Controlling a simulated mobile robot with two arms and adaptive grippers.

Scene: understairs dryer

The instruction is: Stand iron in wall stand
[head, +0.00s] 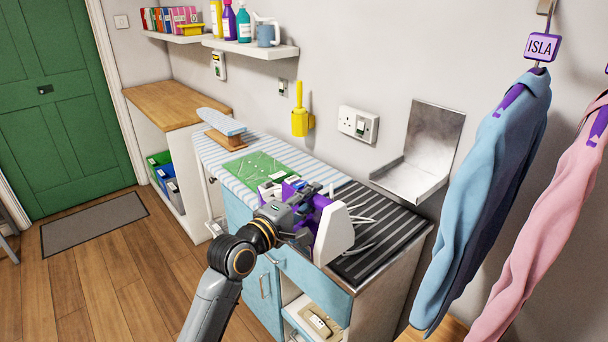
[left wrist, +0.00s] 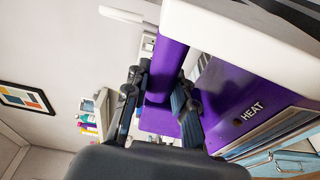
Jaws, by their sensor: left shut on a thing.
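My left gripper (head: 300,208) is shut on the handle of a purple and white iron (head: 335,235). The left wrist view shows the fingers (left wrist: 160,98) on either side of the purple handle, beside the iron's purple body (left wrist: 232,88) marked HEAT. The iron is held over the front of the dark ribbed worktop, with its white end toward the right. My gripper and arm hide part of it. The metal wall stand (head: 432,140), a back plate with a lipped shelf, is on the wall to the right of the iron, apart from it and empty. My right gripper is not in view.
A striped ironing surface (head: 207,160) with a green mat (head: 258,170) lies left of the iron. A socket (head: 358,124) and yellow holder (head: 302,121) are on the wall. A blue shirt (head: 490,190) hangs close to the stand's right.

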